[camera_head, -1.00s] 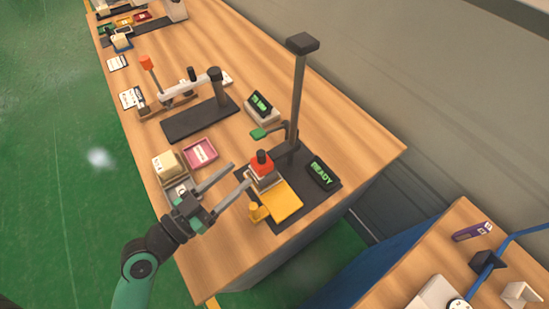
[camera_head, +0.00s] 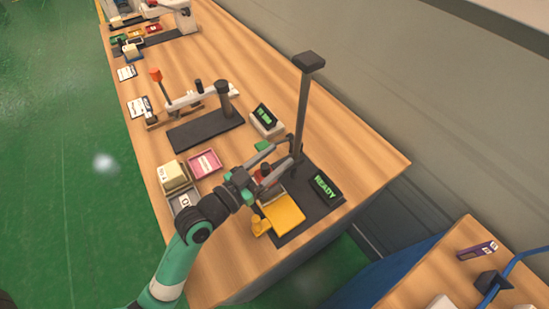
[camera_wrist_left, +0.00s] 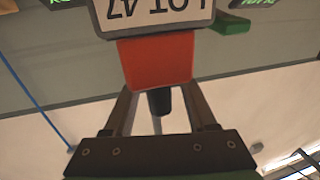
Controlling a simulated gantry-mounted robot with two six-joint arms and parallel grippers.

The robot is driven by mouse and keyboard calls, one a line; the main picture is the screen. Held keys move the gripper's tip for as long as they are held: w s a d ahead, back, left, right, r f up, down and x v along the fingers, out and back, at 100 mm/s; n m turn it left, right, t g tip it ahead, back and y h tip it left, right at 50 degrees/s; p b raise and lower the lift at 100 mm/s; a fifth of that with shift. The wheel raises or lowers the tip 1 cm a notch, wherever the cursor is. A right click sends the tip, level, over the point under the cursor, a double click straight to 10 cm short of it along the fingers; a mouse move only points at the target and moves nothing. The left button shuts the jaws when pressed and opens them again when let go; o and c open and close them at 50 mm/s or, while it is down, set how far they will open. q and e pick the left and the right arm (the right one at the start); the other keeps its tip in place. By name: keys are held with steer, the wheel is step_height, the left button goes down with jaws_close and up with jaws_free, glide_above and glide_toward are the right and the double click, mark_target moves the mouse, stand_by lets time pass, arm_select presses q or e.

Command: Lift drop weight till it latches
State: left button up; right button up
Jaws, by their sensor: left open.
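The drop weight, a red block with a black knob (camera_wrist_left: 159,101), shows in the left wrist view; its red part (camera_wrist_left: 155,64) borders a pale block labelled "LOT 47" (camera_wrist_left: 155,14), upside down there. In the head view the weight (camera_head: 264,169) is mostly hidden by my left gripper, at the dark post (camera_head: 302,110) of the drop stand. My left gripper (camera_head: 273,174) is open, its fingers on either side of the knob, with gaps visible in the wrist view. A green lever (camera_head: 262,146) sits beside the post. My right gripper is not in view.
A yellow plate (camera_head: 284,214) lies on the stand's dark base beside a display reading "READY" (camera_head: 325,186). A pink tray (camera_head: 205,164), a box of pale blocks (camera_head: 172,175) and another test device (camera_head: 205,130) stand to the left. Bare wood lies right of the stand.

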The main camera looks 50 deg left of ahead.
arm_select(q)
steer(key=shift+c, duration=0.2)
jaws_close()
stand_by(1.1)
